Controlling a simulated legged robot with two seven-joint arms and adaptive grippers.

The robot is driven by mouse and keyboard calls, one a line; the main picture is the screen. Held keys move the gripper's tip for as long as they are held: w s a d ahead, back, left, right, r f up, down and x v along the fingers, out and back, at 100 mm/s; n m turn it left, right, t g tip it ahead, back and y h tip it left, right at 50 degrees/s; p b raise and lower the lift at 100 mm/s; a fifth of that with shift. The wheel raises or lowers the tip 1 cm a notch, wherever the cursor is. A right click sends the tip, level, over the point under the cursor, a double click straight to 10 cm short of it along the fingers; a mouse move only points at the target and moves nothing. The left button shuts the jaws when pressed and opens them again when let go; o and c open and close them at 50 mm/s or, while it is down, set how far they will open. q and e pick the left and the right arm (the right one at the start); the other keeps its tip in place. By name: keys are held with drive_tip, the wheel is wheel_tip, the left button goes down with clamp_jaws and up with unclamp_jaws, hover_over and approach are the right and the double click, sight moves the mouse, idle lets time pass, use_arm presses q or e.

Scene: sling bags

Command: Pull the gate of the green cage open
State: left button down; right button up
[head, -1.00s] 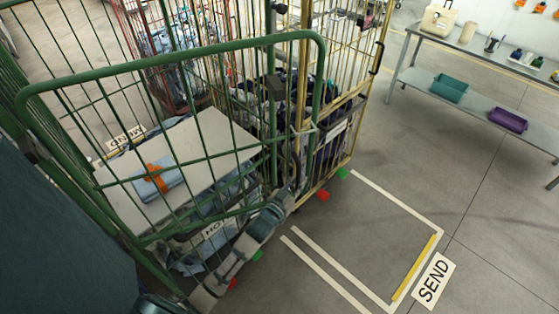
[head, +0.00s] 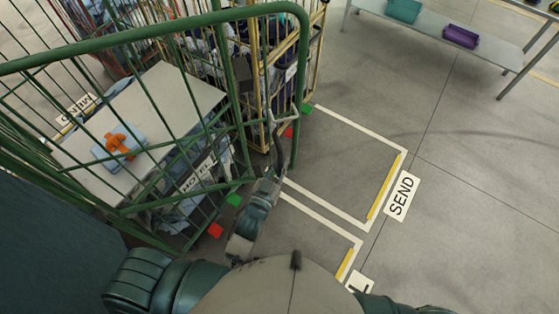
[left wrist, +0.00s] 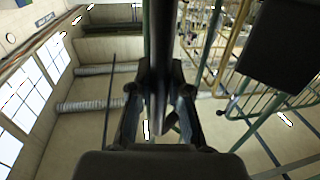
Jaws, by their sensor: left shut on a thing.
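The green cage's gate (head: 243,100) is a frame of green bars with a rounded top corner, standing in front of the cage's load. My left gripper (head: 274,122) is at the gate's right upright, with the arm reaching up from below. In the left wrist view, its two fingers (left wrist: 159,100) are closed on either side of an upright dark green bar (left wrist: 158,25). My right gripper is out of view.
Inside the green cage, a pale board (head: 150,115) carries a blue bundle with an orange strap (head: 118,145). A yellow cage (head: 312,60) stands close behind the gate. Floor to the right is clear, with white lines and a SEND sign (head: 402,196). A bench (head: 450,25) stands beyond.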

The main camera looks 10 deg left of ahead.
use_arm(q)
drive_tip(key=c, duration=1.1)
unclamp_jaws()
